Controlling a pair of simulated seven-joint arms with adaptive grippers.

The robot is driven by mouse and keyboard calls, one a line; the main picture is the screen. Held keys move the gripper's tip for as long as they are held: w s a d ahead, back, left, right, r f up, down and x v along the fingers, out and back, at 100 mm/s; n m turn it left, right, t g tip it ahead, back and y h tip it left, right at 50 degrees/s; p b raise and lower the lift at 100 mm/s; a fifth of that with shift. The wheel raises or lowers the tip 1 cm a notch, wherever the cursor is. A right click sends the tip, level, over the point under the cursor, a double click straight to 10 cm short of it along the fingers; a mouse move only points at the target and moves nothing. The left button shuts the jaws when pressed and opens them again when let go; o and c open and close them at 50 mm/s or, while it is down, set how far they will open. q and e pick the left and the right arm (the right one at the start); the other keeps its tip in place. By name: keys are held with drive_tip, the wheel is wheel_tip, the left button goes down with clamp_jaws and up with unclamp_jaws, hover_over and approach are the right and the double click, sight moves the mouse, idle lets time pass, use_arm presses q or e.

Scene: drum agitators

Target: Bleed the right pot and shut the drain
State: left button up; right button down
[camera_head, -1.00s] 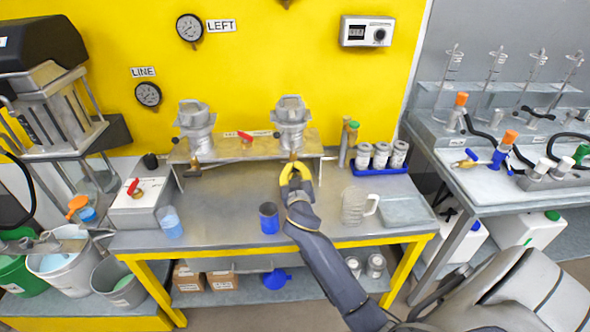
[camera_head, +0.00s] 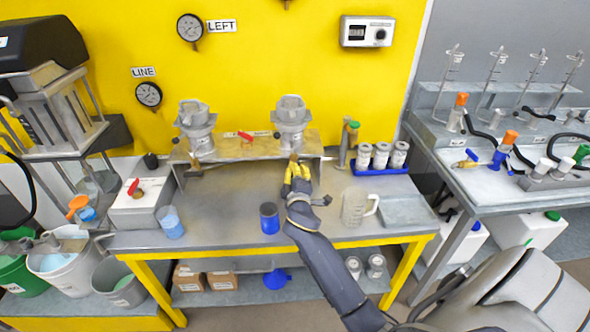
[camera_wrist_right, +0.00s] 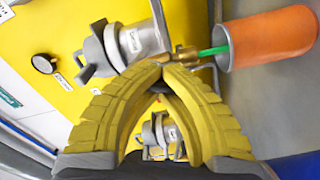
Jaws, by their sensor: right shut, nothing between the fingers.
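The right pot (camera_head: 291,115) is a grey metal vessel on the raised bench shelf. It also shows in the right wrist view (camera_wrist_right: 136,42), tilted by the camera angle. A small brass fitting (camera_head: 294,158) sits below it at the shelf's front edge. My right gripper (camera_head: 297,166) has yellow fingers and is just below and in front of that fitting. In the wrist view its fingertips (camera_wrist_right: 158,66) meet, empty, beside a brass piece (camera_wrist_right: 186,56). I cannot tell whether fingertips and brass touch. My left gripper is out of view.
The left pot (camera_head: 196,125) stands on the same shelf, with a red lever (camera_head: 245,136) between the pots. A blue cup (camera_head: 269,217) and a clear jug (camera_head: 354,206) flank my forearm. A blue rack of canisters (camera_head: 381,170) is to the right.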

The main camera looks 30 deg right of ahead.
drive_tip(key=shift+a+f+n, duration=0.1)
drive_tip(key=shift+a+n, duration=0.1)
drive_tip(key=shift+n, duration=2)
drive_tip(key=c, duration=2.2)
unclamp_jaws()
drive_tip(key=c, duration=0.7)
unclamp_jaws()
drive_tip(key=shift+w, duration=0.1)
drive_tip(key=shift+o, duration=1.3)
drive_tip(key=v, duration=1.2)
drive_tip(key=shift+d, duration=0.1)
